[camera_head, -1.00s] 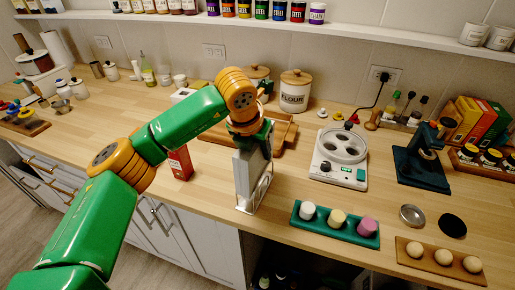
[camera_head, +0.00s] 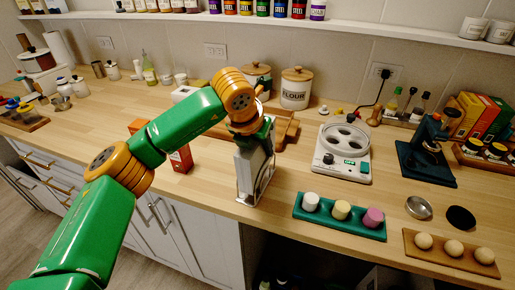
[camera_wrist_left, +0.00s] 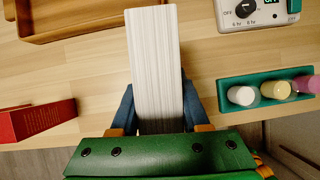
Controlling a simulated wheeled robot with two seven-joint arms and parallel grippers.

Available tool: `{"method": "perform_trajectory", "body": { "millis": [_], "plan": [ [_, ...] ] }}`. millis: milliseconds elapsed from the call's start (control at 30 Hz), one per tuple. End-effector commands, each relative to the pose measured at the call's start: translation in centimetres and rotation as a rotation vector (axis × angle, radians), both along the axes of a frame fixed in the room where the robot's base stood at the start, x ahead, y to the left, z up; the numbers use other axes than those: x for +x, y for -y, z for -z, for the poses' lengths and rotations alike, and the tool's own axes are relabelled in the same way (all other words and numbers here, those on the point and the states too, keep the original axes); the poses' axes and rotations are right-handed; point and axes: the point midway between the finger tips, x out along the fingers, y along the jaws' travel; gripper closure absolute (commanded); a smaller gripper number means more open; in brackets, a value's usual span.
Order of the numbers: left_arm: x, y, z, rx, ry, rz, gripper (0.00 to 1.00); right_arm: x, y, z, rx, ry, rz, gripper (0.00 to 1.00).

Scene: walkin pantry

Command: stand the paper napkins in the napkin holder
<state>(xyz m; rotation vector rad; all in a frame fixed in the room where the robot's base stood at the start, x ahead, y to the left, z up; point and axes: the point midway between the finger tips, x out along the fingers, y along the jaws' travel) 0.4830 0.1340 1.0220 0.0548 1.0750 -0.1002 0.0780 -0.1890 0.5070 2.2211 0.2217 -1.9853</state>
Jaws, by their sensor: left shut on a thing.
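The paper napkins are an upright white stack (camera_head: 250,168), hanging from my left gripper (camera_head: 249,132). The left wrist view also shows the napkins (camera_wrist_left: 155,60), edge-on between dark blue fingers (camera_wrist_left: 157,112) shut on both sides. The napkin holder (camera_head: 268,182) is a thin metal wire frame near the counter's front edge. The stack is at the holder, with wire showing beside it and along its lower part. I cannot tell whether its bottom touches the holder's base. My right gripper is not in view.
A red box (camera_head: 181,159) stands left of the holder, and a wooden tray (camera_head: 286,130) lies behind. A green tray (camera_head: 340,228) with several coloured cylinders and a white appliance (camera_head: 342,167) are to the right. The counter's front edge is close.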

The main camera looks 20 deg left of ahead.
Motion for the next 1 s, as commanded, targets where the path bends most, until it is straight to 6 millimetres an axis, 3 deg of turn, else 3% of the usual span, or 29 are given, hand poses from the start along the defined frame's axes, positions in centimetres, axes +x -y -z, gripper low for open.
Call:
{"method": "perform_trajectory", "body": {
  "millis": [33,67,100,200,367,700,833,1000],
  "plan": [
    [-1.5,0.1,3.4,0.026,-0.099,0.017,1.00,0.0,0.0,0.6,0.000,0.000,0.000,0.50],
    [-1.5,0.1,3.4,0.026,-0.099,0.017,1.00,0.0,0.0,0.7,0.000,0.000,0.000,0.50],
    [-1.5,0.1,3.4,0.025,-0.099,0.019,0.49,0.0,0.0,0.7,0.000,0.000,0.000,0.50],
    [-1.5,0.1,3.4,0.025,-0.099,0.019,0.22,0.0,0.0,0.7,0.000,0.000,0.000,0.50],
    [-1.9,0.1,2.6,0.024,-0.086,0.019,0.20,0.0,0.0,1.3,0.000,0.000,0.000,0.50],
    [-4.8,-0.1,-5.3,0.010,0.005,0.005,0.20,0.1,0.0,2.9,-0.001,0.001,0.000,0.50],
    [-5.3,-0.1,-6.7,0.007,0.018,0.002,0.20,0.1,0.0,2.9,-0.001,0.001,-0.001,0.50],
    [-5.3,-0.2,-7.0,0.006,0.021,0.000,0.20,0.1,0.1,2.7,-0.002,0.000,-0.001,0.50]
  ]
}}
